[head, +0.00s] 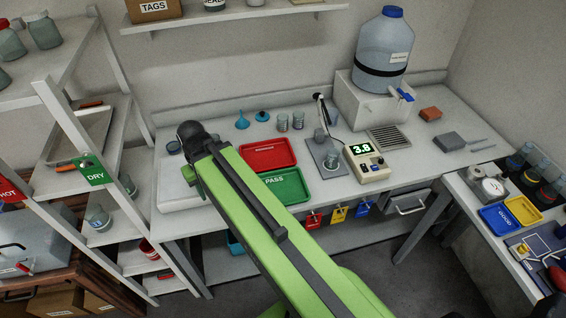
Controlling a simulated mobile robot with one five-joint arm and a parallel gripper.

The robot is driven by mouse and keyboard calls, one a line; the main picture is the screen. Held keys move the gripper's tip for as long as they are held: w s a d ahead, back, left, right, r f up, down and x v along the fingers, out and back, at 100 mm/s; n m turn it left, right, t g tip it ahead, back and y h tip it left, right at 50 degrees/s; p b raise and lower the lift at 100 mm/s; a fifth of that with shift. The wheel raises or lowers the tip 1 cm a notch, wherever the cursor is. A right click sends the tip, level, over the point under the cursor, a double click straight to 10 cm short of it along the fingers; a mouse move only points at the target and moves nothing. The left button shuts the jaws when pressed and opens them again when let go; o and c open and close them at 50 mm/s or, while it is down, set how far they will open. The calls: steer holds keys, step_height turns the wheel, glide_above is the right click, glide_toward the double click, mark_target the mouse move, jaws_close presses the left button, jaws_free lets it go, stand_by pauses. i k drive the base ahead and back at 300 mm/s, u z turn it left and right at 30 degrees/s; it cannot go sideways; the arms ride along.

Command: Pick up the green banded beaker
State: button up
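I cannot make out a green band on any beaker. Two small clear beakers stand side by side at the back of the bench, a left one (283,122) and a right one (298,120); their band colours are too small to tell. Another small glass vessel (331,160) stands on a grey plate left of the meter reading 3.8. A small dark-rimmed round vessel (174,147) sits at the bench's left end, beside the far end of my green arm. My arm reaches over the bench's left part; its gripper fingers do not show and may be hidden behind the arm.
A red tray (269,154) and a green PASS tray (285,186) lie right of my arm. The meter (367,162) and a big water bottle (383,52) stand farther right. A shelf rack with a green DRY sign (91,170) is at left. A side table with blue and yellow trays is at right.

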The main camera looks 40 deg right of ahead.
mark_target(333, 154)
steer(key=u, duration=1.55)
steer(key=k, duration=0.9)
steer(key=u, duration=0.05)
